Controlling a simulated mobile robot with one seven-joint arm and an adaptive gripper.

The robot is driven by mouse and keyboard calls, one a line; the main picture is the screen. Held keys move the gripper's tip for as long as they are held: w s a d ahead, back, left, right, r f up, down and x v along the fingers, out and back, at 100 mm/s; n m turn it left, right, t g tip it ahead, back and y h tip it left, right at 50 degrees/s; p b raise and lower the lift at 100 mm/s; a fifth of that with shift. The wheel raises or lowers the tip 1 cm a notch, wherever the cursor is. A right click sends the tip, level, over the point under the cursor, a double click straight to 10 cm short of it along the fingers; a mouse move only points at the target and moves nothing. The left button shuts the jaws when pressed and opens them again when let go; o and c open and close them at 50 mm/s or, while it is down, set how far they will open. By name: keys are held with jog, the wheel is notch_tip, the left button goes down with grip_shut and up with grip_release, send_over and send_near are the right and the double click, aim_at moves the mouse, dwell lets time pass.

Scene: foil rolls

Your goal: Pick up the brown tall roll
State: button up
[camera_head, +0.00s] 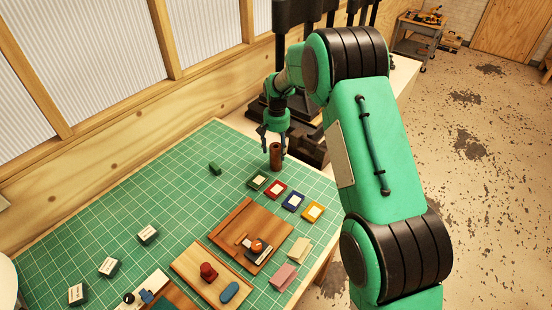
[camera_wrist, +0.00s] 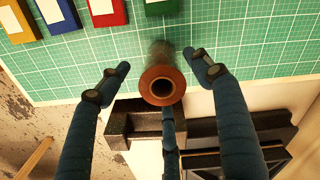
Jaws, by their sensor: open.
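The brown tall roll (camera_head: 276,156) stands upright on the green gridded mat (camera_head: 190,195), near its far right edge. My gripper (camera_head: 275,138) is above it, pointing down, with its fingers spread around the roll's upper part. My gripper (camera_wrist: 155,85) is open there, with one finger to the left, one to the right and one below the roll. Gaps show between the left and right fingers and the roll. Whether the lower finger touches it I cannot tell.
Green, red (camera_head: 275,190), blue (camera_head: 293,201) and yellow (camera_head: 312,211) labelled blocks lie in front of the roll. A small dark green piece (camera_head: 215,168) lies to its left. Black machinery (camera_head: 312,145) stands close behind it. Wooden boards (camera_head: 240,215) lie nearer.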

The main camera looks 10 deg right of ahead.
aim_at(276, 158)
jog(key=shift+f, duration=0.55)
jog(key=shift+f, duration=0.15)
jog(key=shift+a+f, duration=0.1)
jog(key=shift+f, duration=2.35)
jog(key=shift+w, duration=0.1)
jog(key=c, duration=1.6)
jog(key=shift+r, duration=0.15)
jog(key=shift+r, duration=0.85)
jog(key=shift+s+r, duration=0.25)
jog(key=shift+r, duration=0.6)
jog(key=s, duration=0.5)
jog(key=s+d+r, duration=0.1)
jog(key=s, duration=0.9)
jog(key=shift+s+d+r, duration=0.15)
jog(key=shift+s+d, duration=0.1)
jog(key=shift+d, duration=0.05)
